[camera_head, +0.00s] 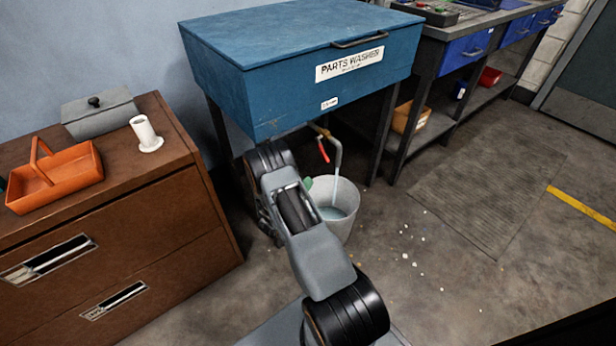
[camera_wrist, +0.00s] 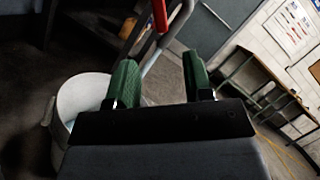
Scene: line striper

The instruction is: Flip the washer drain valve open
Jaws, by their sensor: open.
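The blue parts washer (camera_head: 300,80) has a drain pipe under its front, with a red valve handle (camera_head: 323,151) slanting downward. The grey spout (camera_head: 338,152) bends down over a white bucket (camera_head: 345,222). A pale bluish streak like liquid runs from the spout into the bucket, which holds bluish liquid. My gripper (camera_wrist: 160,72) is open and empty, its two green fingers apart. In the wrist view the red handle (camera_wrist: 160,15) and spout (camera_wrist: 177,22) lie beyond the fingertips, in line with the gap; contact does not show. In the head view my arm hides most of the gripper.
A brown cabinet (camera_head: 130,215) at left carries an orange caddy (camera_head: 58,180), a grey box (camera_head: 98,112) and a white spool-like part (camera_head: 145,134). A workbench (camera_head: 430,90) stands right of the washer. The floor at right is mostly clear, with a grey mat (camera_head: 480,195) and white specks.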

